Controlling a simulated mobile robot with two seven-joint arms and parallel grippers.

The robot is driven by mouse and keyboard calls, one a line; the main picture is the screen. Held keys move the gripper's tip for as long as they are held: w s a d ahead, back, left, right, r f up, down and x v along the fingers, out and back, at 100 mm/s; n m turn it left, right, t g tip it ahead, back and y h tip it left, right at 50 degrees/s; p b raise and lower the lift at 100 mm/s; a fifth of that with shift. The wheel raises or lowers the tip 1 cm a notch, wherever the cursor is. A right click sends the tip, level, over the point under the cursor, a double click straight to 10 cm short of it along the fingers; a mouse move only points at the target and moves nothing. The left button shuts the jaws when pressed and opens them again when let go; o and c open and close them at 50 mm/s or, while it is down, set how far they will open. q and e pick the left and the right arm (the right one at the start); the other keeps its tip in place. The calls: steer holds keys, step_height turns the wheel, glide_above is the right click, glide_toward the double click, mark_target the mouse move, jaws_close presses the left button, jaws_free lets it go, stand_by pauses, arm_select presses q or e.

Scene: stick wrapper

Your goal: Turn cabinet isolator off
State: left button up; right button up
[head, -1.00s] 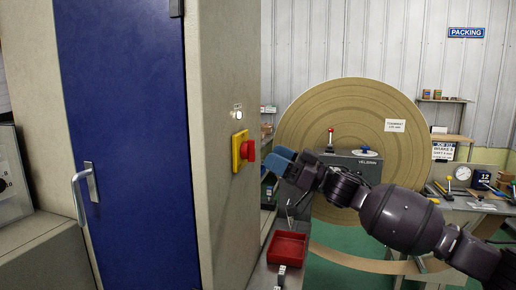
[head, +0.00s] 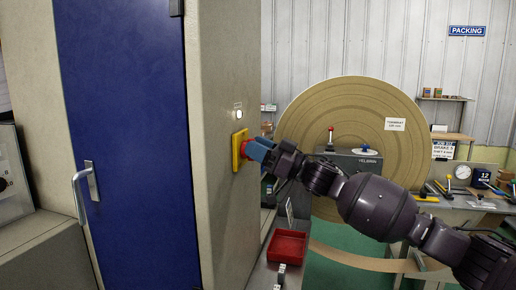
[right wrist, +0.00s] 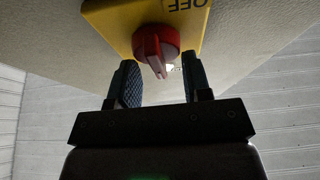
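The cabinet isolator is a red rotary knob (right wrist: 155,45) on a yellow plate (right wrist: 120,20) on the cabinet's side wall. The word OFF shows on the plate in the right wrist view, upside down. In the head view the yellow plate (head: 238,151) is visible, and my right gripper mostly covers the knob. My right gripper (head: 258,152) is at the knob. In the right wrist view its two fingers (right wrist: 160,83) are apart, one to each side of the knob's lower part, with gaps visible. My left gripper is not in view.
The cabinet has a blue door (head: 125,130) with a metal handle (head: 82,190). A small white lamp (head: 239,114) sits above the isolator. A red tray (head: 287,247) lies on the bench below my right arm. A large round turntable (head: 300,120) stands behind.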

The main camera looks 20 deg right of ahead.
steer(key=shift+c, duration=1)
steer(key=shift+n, duration=0.4)
steer(key=shift+s+a+f+n+g+h+p, duration=0.15)
steer(key=shift+n+g, duration=1.3)
steer(key=shift+n, duration=2.1)
steer(key=shift+s+f+n+g+h+p, duration=0.1)
steer(key=shift+n+g+h, duration=0.15)
steer(key=shift+n+g, duration=2.3)
steer(key=shift+s+a+f+n+g+h+p, duration=0.15)
steer(key=shift+n+g, duration=0.25)
steer(key=shift+n, duration=4.2)
steer(key=shift+d, duration=0.1)
steer(key=o, duration=0.9)
